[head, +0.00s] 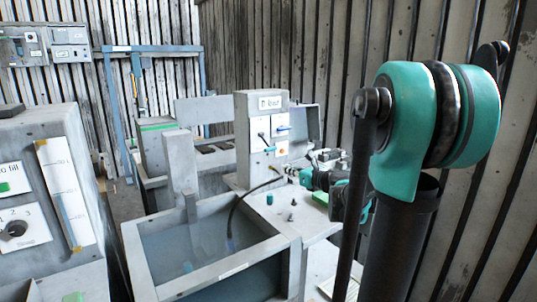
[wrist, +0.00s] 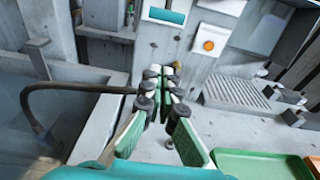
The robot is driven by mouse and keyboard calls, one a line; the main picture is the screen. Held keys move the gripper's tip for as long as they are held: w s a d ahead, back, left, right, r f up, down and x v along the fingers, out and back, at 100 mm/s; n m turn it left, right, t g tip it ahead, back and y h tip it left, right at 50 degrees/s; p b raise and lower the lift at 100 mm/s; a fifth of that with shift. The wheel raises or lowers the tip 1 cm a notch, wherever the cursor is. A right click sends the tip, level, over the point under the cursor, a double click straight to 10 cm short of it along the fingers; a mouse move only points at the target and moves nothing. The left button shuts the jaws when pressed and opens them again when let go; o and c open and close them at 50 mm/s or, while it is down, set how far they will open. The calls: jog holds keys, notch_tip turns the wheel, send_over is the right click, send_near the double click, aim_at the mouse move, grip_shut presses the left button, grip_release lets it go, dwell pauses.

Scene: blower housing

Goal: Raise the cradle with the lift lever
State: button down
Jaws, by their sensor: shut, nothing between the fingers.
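A grey control post (head: 246,150) stands behind the water tank. My gripper (head: 306,177) is just right of the post's foot, over the bench. In the wrist view its green-padded fingers (wrist: 160,78) are together with nothing between them, in front of the post's lower part. No contact with a lever shows.
The open tank (head: 270,255) holds water, and a black hose (wrist: 75,88) curves into it. An orange button (wrist: 208,45) is on the post. A green tray (wrist: 250,166) and a ribbed plate (wrist: 240,92) lie on the bench. A console (head: 60,180) stands at left.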

aim_at(266, 142)
jog(key=shift+w, duration=0.1)
jog(key=x, duration=1)
jog(key=shift+s+d+r, duration=0.1)
jog(key=shift+s+r, duration=0.1)
jog(key=shift+r, duration=0.8)
jog(key=shift+s+d+r, duration=0.1)
jog(key=shift+s+r, duration=0.1)
jog(key=shift+r, duration=0.8)
jog(key=shift+r, duration=0.1)
jog(key=shift+s+d+r+g, duration=0.1)
jog(key=shift+s+r+g, duration=0.1)
jog(key=shift+g, duration=0.1)
